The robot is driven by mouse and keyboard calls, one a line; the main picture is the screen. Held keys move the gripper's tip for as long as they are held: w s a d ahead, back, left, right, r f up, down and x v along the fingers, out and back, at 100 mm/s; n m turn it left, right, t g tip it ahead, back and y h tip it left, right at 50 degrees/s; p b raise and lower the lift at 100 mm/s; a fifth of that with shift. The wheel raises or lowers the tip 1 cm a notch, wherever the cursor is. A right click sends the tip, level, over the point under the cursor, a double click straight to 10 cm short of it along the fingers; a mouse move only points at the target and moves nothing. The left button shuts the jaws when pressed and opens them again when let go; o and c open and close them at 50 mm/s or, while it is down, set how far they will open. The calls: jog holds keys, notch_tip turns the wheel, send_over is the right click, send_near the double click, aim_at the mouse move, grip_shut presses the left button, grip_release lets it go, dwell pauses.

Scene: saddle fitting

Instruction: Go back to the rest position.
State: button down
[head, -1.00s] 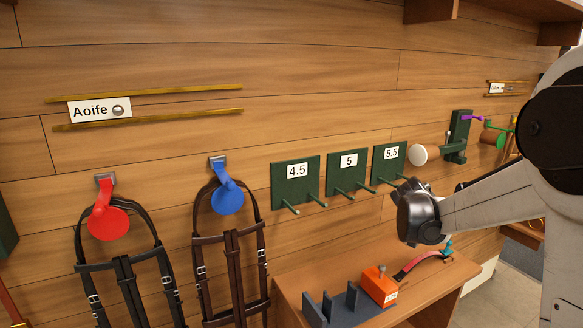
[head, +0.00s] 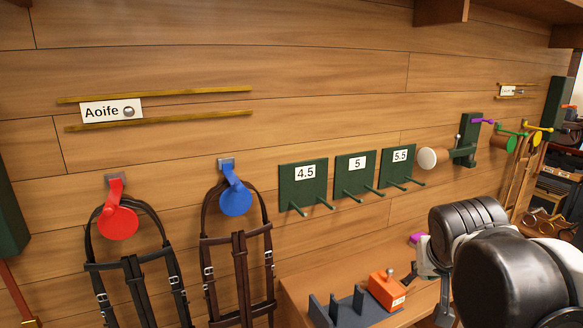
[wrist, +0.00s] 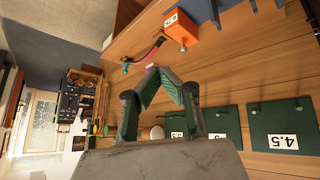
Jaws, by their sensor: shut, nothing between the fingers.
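My gripper (wrist: 165,78) shows in the wrist view with its green-padded fingers brought together at the tips and nothing between them. It hangs over the wooden bench, clear of the objects in that view. In the head view my arm's dark, rounded links fill the lower right and mostly hide the gripper. A curved red gauge with a teal end (wrist: 143,56) lies on the bench below the fingers. In the head view only a purple piece (head: 417,238) shows there, beside my arm.
An orange block (head: 386,290) and a slate-blue slotted stand (head: 350,312) sit on the bench. Green pegged plates labelled 4.5 (head: 303,188), 5 (head: 354,175) and 5.5 (head: 397,167) are on the wall. Bridles hang from a red hook (head: 117,221) and a blue hook (head: 235,197).

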jog(key=s+a+f+n+y, duration=0.1)
jog(key=s+a+f, duration=0.1)
jog(key=s, duration=0.3)
jog(key=s+a+f+n+y, duration=0.1)
jog(key=s+a+f, duration=0.1)
jog(key=s+a, duration=0.2)
jog(key=shift+s+a+y, duration=0.35)
jog(key=shift+s+y, duration=0.05)
jog(key=shift+s, duration=0.8)
